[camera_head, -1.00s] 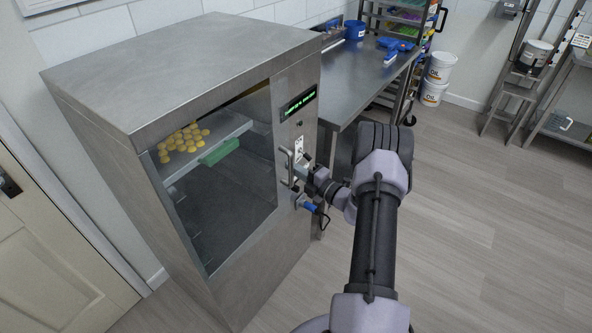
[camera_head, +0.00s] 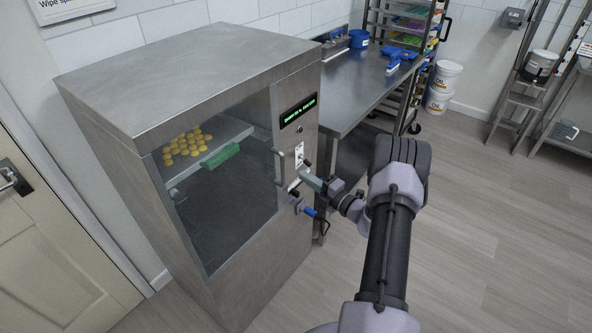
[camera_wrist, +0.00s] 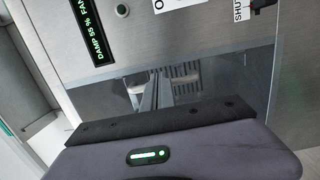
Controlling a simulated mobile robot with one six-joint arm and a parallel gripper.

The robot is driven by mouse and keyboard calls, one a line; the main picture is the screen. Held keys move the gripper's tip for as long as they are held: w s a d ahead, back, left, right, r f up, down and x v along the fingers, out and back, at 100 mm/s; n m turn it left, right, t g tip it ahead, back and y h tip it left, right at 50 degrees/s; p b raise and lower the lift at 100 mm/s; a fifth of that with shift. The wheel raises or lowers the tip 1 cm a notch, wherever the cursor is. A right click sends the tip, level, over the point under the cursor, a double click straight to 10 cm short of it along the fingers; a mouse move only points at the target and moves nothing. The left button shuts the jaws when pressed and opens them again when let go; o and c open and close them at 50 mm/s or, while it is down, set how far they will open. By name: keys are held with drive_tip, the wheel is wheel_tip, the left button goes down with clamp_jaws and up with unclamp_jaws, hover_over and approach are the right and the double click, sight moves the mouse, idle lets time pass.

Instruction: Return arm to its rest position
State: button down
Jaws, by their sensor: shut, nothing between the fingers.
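My gripper (camera_head: 307,179) is shut and empty in front of the steel cabinet's control panel, just below a white switch plate. In the wrist view its fingers (camera_wrist: 157,92) stand together, pointing at the cabinet front (camera_wrist: 200,50). My arm reaches in from the lower right of the head view. The steel cabinet (camera_head: 180,70) has a closed glass door with a vertical handle (camera_head: 280,166). Yellow gummies (camera_head: 187,143) lie on a shelf inside, beside a green piece (camera_head: 221,156). Whether the fingertips touch the panel cannot be told.
A green-lit display (camera_head: 298,112) is high on the panel; a blue-handled valve (camera_head: 311,213) juts out below my gripper. A steel table (camera_head: 365,85) stands behind, with a rack and white buckets (camera_head: 443,75) beyond. Floor at the right is clear.

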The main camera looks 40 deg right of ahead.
drive_tip(key=s+d, duration=0.1)
drive_tip(key=s, duration=0.4)
drive_tip(key=a+r+n+g+y, duration=0.3)
drive_tip(key=a+r+n+g, duration=0.15)
drive_tip(key=a+n, duration=0.35)
drive_tip(key=a+r+n+g+y+b, duration=0.1)
drive_tip(key=a+r+n+g+y, duration=0.2)
drive_tip(key=a+r+n, duration=0.5)
drive_tip(key=a+r+n+g+y, duration=0.25)
drive_tip(key=a+n, duration=0.35)
drive_tip(key=a, duration=0.5)
drive_tip(key=s+a+r+n+g+h+b, duration=0.1)
drive_tip(key=s+a+r+n+g+h, duration=0.35)
drive_tip(key=s+a+n, duration=0.7)
drive_tip(key=s+d+r+n+t+h+b, duration=0.1)
drive_tip(key=s+n+h, duration=0.3)
drive_tip(key=s+n, duration=0.5)
drive_tip(key=r+n+t, duration=0.1)
drive_tip(key=n, duration=0.4)
drive_tip(key=shift+s+n+h, duration=0.3)
drive_tip(key=shift+n, duration=0.05)
